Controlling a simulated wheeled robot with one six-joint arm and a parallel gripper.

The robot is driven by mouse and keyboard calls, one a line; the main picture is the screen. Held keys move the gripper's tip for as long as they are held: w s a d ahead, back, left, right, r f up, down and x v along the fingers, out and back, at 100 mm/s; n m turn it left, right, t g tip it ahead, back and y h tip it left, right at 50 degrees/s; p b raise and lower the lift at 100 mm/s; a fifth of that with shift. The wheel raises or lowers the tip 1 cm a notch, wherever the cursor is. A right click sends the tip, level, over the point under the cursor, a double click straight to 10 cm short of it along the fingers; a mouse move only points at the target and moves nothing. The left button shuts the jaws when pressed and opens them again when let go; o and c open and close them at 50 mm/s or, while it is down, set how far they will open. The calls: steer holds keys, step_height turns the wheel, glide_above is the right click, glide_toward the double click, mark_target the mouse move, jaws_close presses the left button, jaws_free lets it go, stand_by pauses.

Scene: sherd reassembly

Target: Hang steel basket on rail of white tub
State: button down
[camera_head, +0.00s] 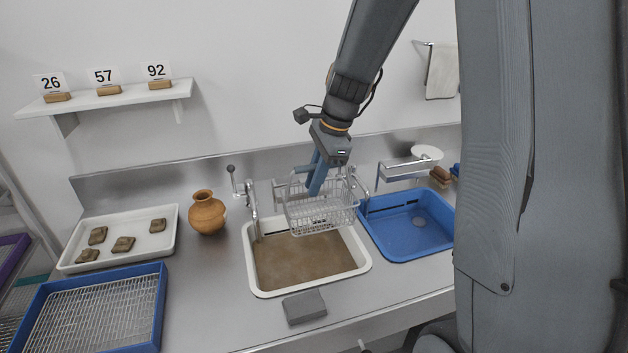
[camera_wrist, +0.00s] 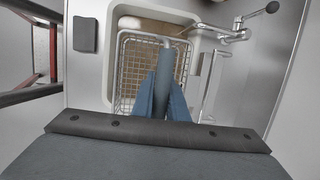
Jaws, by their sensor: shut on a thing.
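The steel basket (camera_head: 322,215) is a wire-mesh basket that hangs from my gripper (camera_head: 316,188) above the back part of the white tub (camera_head: 256,290). In the wrist view the basket (camera_wrist: 134,68) lies below my gripper (camera_wrist: 166,72), over the tub (camera_wrist: 102,72). Brown, muddy water (camera_head: 290,265) fills the tub. A metal rail (camera_wrist: 211,82) stands beside the tub in the wrist view, apart from the basket's mesh. In the head view the basket partly hides it.
A tap (camera_head: 250,205) stands at the tub's back left. A grey block (camera_head: 304,306) lies in front. An orange jar (camera_head: 206,213), white tray (camera_head: 165,252) and blue rack (camera_head: 155,310) are left.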

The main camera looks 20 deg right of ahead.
mark_target(304, 180)
steer(key=shift+w+f+b, duration=0.2)
steer(key=shift+w+b, duration=0.35)
steer(key=shift+w, duration=0.5)
steer(key=shift+w+f+b, duration=0.15)
steer(key=shift+w+b, duration=0.4)
steer(key=shift+w, duration=0.5)
steer(key=shift+w+f+b, duration=0.2)
steer(key=shift+w+b, duration=0.35)
steer(key=shift+w, duration=0.5)
steer(key=shift+f+b, duration=0.55)
steer(key=shift+f, duration=0.9)
